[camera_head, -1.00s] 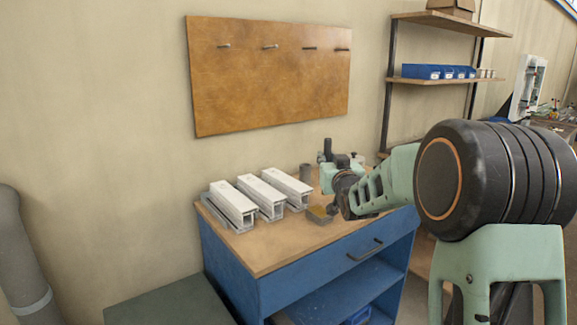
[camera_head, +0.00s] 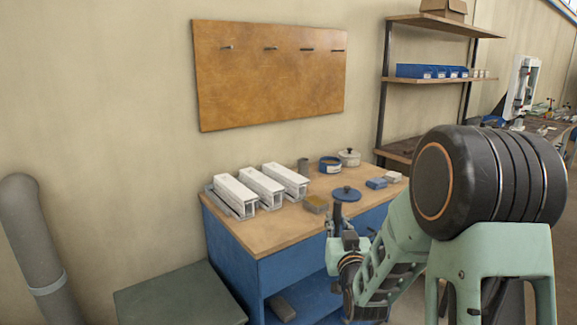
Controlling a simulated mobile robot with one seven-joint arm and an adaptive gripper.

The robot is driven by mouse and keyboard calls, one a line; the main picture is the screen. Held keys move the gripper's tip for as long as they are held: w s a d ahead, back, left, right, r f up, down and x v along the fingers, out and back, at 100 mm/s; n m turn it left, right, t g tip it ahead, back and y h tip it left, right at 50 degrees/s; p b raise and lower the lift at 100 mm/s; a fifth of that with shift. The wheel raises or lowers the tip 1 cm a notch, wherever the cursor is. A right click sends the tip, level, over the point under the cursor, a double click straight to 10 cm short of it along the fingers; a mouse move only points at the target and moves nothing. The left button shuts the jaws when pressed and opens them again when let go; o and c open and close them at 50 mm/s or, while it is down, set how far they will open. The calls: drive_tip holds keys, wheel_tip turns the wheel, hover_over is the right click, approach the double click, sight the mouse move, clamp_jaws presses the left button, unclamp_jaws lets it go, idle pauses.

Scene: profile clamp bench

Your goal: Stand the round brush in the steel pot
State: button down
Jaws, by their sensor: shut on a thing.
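My gripper (camera_head: 342,234) is in front of the bench's right front edge, low in the picture. It is shut on a slim dark upright piece (camera_head: 337,212), which appears to be the round brush. It is too small to make out bristles or handle. The steel pot (camera_head: 303,166) appears to be the small grey cylinder at the back of the bench, behind the right white profile. It stands upright, up and left of my gripper and well apart from it. Its inside cannot be seen.
White profiles (camera_head: 262,187) in clamps fill the bench's left side. Bare benchtop (camera_head: 275,232) lies in front.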

drive_tip(key=s+d+f, duration=0.1)
drive_tip(key=s+f, duration=0.2)
drive_tip(key=s, duration=0.3)
wheel_tip(320, 180, up, 24)
drive_tip(key=p, duration=2.3)
drive_tip(key=shift+w+h, duration=0.3)
drive_tip(key=shift+w, duration=0.15)
